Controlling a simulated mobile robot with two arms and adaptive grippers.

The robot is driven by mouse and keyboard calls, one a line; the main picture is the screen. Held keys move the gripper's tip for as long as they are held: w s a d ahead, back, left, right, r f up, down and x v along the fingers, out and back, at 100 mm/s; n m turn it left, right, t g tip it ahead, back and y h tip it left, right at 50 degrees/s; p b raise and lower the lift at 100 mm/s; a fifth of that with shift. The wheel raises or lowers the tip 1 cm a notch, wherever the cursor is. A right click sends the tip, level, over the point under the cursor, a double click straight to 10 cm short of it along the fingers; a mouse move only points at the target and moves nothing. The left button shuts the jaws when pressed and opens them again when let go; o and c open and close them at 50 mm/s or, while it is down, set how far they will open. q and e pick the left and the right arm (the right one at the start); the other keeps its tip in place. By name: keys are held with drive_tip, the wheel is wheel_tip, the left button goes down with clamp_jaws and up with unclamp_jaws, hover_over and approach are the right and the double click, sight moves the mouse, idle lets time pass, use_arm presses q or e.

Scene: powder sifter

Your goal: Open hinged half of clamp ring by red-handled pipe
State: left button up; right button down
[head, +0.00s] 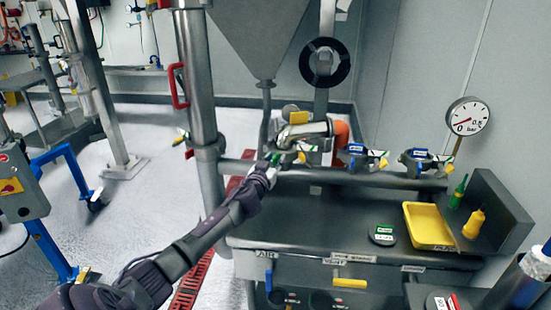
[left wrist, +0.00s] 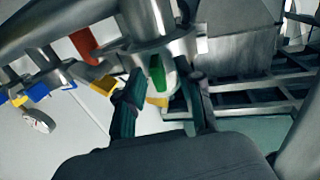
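The grey upright pipe (head: 197,75) has a red handle (head: 177,85) on its left side. Right of its lower part is a metal clamp ring (head: 307,148) with a green tab. In the left wrist view the ring (left wrist: 165,47) and its green tab (left wrist: 157,73) are close ahead. My left gripper (head: 272,162) is at the ring's left side. In the left wrist view its two dark fingers (left wrist: 163,88) are apart, with the green tab showing between them. I cannot tell whether they touch it. The ring's hinge is not clear. My right gripper is not in view.
A grey bench (head: 335,215) bears a yellow tray (head: 428,227), a yellow bottle (head: 474,224) and a green bottle (head: 458,192). More clamp pieces (head: 363,157) sit along the rear rail. A hopper (head: 262,35) hangs above. An orange pipe (head: 341,133) is right of the ring.

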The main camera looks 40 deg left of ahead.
use_arm(q)
drive_tip(key=shift+w+a, duration=0.15)
drive_tip(key=shift+w, duration=0.3)
clamp_jaws()
drive_tip(key=shift+s, duration=0.1)
drive_tip(key=shift+r, duration=0.1)
